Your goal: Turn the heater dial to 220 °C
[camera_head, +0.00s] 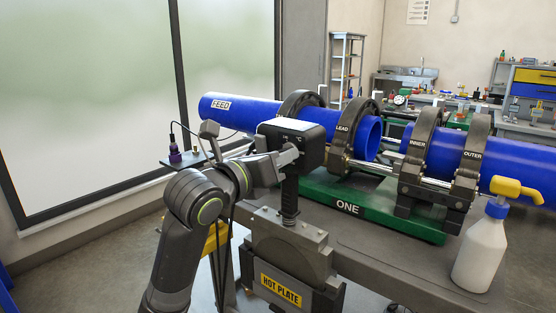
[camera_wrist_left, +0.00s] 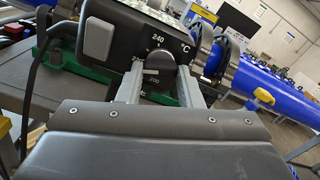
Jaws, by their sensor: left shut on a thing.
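The heater's black control box (camera_head: 312,147) stands on a black handle above the hot plate holder (camera_head: 290,250). In the left wrist view, the box face (camera_wrist_left: 122,37) shows "240" and "°C" above a dark round dial (camera_wrist_left: 162,62). A lower number looks like 200, and a small pale mark shows on the dial. Which value the dial is set to, I cannot tell. My left gripper (camera_head: 289,156) is at the box, its two grey fingers on either side of the dial and shut on it, also in the left wrist view (camera_wrist_left: 161,84). My right gripper is not in view.
Blue pipes (camera_head: 245,109) lie in black clamps on a green base (camera_head: 385,213) behind the box. A white bottle with a yellow nozzle (camera_head: 481,252) stands at the right of the cart. A dark cable runs down the box's left in the wrist view.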

